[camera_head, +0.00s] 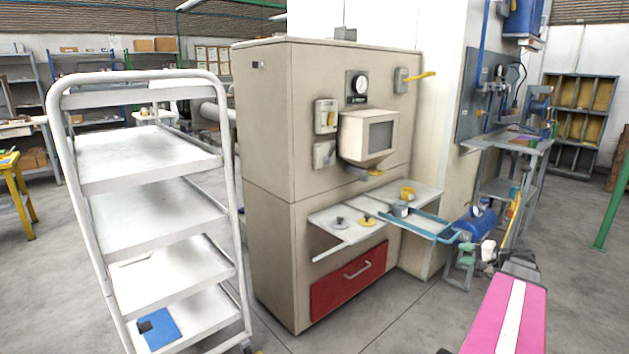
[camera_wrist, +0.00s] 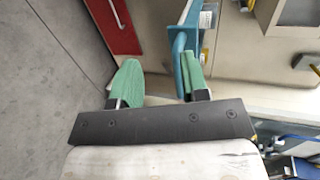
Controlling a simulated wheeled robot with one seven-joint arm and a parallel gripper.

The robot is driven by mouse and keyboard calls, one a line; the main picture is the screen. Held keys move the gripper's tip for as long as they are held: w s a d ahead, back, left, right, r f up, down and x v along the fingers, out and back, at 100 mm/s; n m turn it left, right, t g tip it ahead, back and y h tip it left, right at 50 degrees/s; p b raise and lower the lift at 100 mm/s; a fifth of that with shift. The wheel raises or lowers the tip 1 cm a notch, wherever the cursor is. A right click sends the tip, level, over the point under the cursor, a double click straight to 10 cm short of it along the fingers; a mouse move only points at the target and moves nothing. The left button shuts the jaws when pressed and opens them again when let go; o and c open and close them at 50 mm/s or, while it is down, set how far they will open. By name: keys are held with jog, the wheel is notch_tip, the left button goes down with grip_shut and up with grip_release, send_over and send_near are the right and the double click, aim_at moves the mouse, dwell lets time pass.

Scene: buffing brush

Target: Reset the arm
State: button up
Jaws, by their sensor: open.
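My gripper (camera_head: 470,254) is low at the right of the cabinet, in front of the blue-edged tray (camera_head: 440,237). In the wrist view my gripper (camera_wrist: 160,80) has its two green fingers spread wide, and nothing is clamped between them. A blue bar (camera_wrist: 180,60) shows between the fingers, close beside the right one. I cannot tell whether they touch. My arm reaches in from the lower right of the head view.
The beige cabinet (camera_head: 265,130) has a red drawer (camera_head: 335,290) and a white shelf (camera_head: 345,237) holding small grey and yellow parts. A white shelf cart (camera_head: 140,155) stands left. A blue tank (camera_head: 475,222) is near my gripper. Open floor (camera_head: 400,325) lies in front.

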jog(key=s+a+f+n+g+h, duration=0.3)
jog(key=a+f, duration=0.1)
jog(key=a, duration=0.7)
jog(key=s+a+f+n+g+h, duration=0.3)
jog(key=a+f+g, duration=0.1)
jog(key=a, duration=0.7)
jog(key=s+a+f+n+g+h, duration=0.3)
jog(key=a+f, duration=0.3)
jog(key=a, duration=0.5)
jog(key=shift+s+a+f+g+h, duration=0.2)
jog(key=shift+g+h, duration=0.1)
jog(key=shift+h, duration=0.3)
